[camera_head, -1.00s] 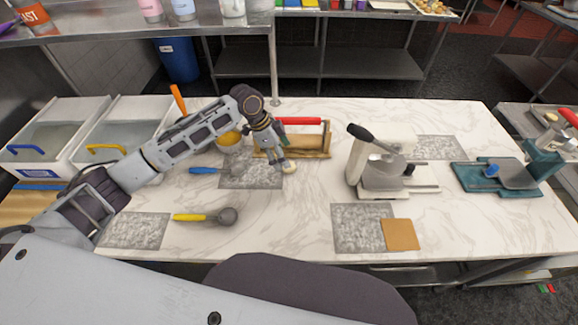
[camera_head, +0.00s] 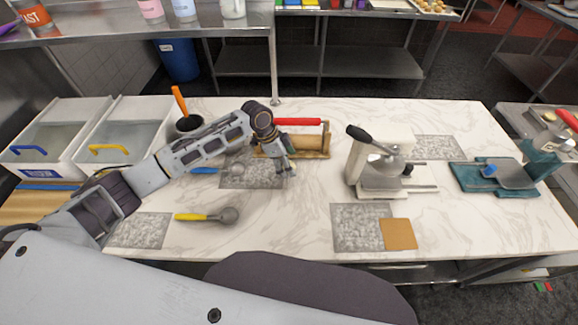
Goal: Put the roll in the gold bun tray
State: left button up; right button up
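My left gripper (camera_head: 286,167) points down over the right edge of a grey speckled mat (camera_head: 240,180) in the middle of the counter. Its fingers are small and partly hidden, so I cannot tell whether they are open or shut. The pale round roll is not clearly visible now; the gripper covers the place where it showed. I cannot make out a tray that is surely the gold bun tray. A tray with several round golden buns (camera_head: 432,6) is cut off at the top right, on the back table. My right gripper is not in view.
A wooden stand with a red-handled rolling pin (camera_head: 298,122) is just behind my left gripper. A white press (camera_head: 384,170) stands to the right, with a tan board (camera_head: 399,234) in front. A yellow-handled ladle (camera_head: 208,216) lies front left. The front middle counter is clear.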

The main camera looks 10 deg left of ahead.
pick_arm(q)
jog(key=shift+c, duration=0.4)
jog(key=c, duration=1.1)
jog(key=shift+r, duration=0.15)
jog(key=shift+r+b, duration=0.7)
jog(key=shift+r, duration=4.2)
